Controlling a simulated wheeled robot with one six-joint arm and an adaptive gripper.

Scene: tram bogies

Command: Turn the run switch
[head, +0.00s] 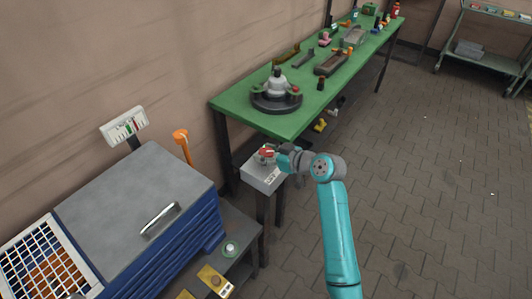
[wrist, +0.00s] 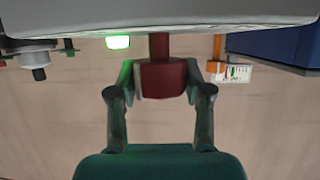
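The run switch is a red knob (head: 267,152) on top of a light grey box (head: 258,174) on a dark post, beside the near end of the green bench. In the wrist view the red knob (wrist: 163,80) sits in the middle, with a darker red stem above it in the picture. My gripper (head: 277,157) reaches the knob from the right. In the wrist view my gripper (wrist: 163,84) has one finger on each side of the knob, and the pads appear to touch it. A lit green lamp (wrist: 118,42) shows beside the knob. The box's face is partly hidden in the head view.
A green workbench (head: 235,101) with a round fixture (head: 277,97) and several parts stands behind. A blue cabinet (head: 180,245) with a grey top and an orange handle-like item (head: 181,139) stand left. The paved floor (head: 430,180) at right is clear.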

